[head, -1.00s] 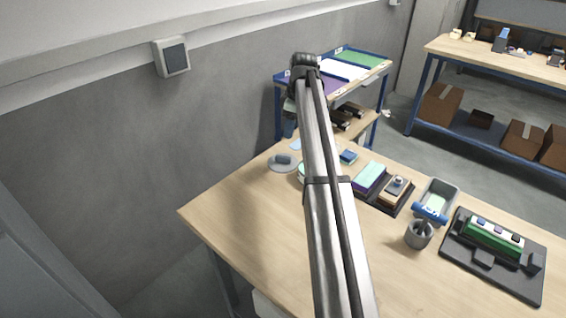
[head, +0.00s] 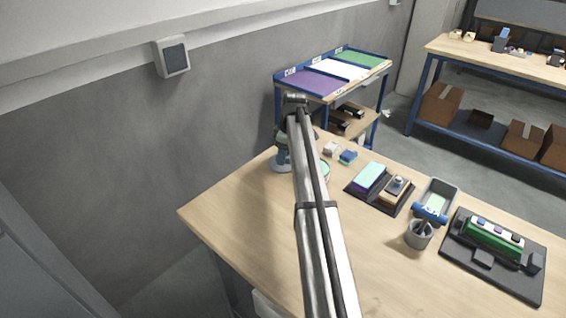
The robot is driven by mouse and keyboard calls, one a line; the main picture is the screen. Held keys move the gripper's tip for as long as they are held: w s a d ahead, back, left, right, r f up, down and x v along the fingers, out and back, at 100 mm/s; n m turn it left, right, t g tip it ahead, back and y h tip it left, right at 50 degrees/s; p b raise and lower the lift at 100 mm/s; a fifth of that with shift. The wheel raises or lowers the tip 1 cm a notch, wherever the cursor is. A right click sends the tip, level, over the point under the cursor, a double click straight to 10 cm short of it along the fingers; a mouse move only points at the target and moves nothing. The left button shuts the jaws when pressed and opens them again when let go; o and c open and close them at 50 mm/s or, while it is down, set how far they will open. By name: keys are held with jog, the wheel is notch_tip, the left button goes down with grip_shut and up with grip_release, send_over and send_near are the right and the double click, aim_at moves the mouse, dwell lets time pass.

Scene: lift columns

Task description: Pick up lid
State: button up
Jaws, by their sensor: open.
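The lid (head: 279,169), a grey disc, lies at the far left corner of the wooden table. Its blue knob is hidden now behind my gripper. My gripper (head: 283,161) points down right over the lid, its end at or very close to the knob. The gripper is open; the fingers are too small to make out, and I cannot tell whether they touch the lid. A round pale green thing (head: 325,170) shows partly behind my arm, just right of the lid.
A small white item (head: 330,148) and a blue block (head: 348,157) stand nearby. Further right are a black tray (head: 357,192), a grey cup (head: 418,236) and a black fixture (head: 500,280). The table's left front (head: 235,215) is clear. A wall runs behind.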

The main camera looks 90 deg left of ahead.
jog(key=shift+f, duration=0.3)
jog(key=shift+c, duration=0.4)
grip_shut()
